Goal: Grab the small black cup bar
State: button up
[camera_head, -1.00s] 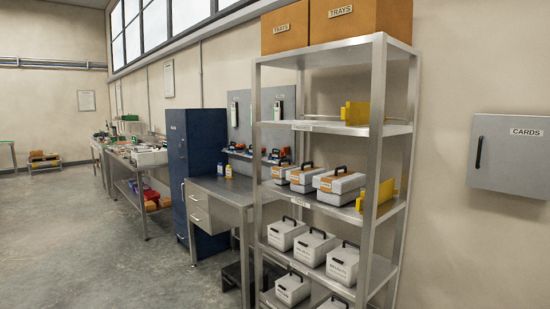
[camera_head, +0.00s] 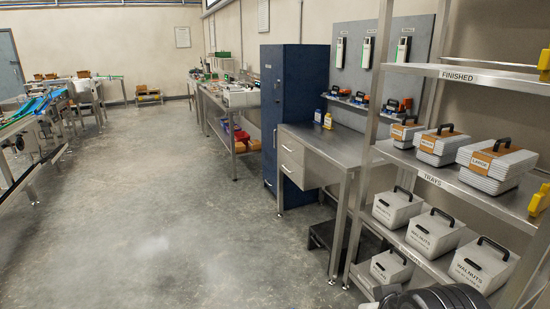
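Three stacks of pale trays stand on the middle shelf at the right, each topped by a black handle. The leftmost and smallest stack (camera_head: 407,134) carries a small black handle (camera_head: 410,119), which may be the small cup bar; I cannot make out its detail. The middle stack (camera_head: 438,147) and the rightmost stack (camera_head: 492,166), labelled LARGE, have bigger black handles. A dark rounded part of my own arm shows at the bottom right edge. My gripper's fingertips are not in view.
The metal shelf rack (camera_head: 440,182) has lidded white boxes (camera_head: 398,207) with black handles on its lower shelves. A steel desk (camera_head: 318,155) and blue cabinet (camera_head: 300,110) stand left of it. A dark step stool (camera_head: 325,237) sits below. The grey floor (camera_head: 170,210) is open.

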aim_at(387, 105)
jog(key=i, duration=2.3)
jog(key=j+u, duration=0.05)
jog(key=j, duration=0.05)
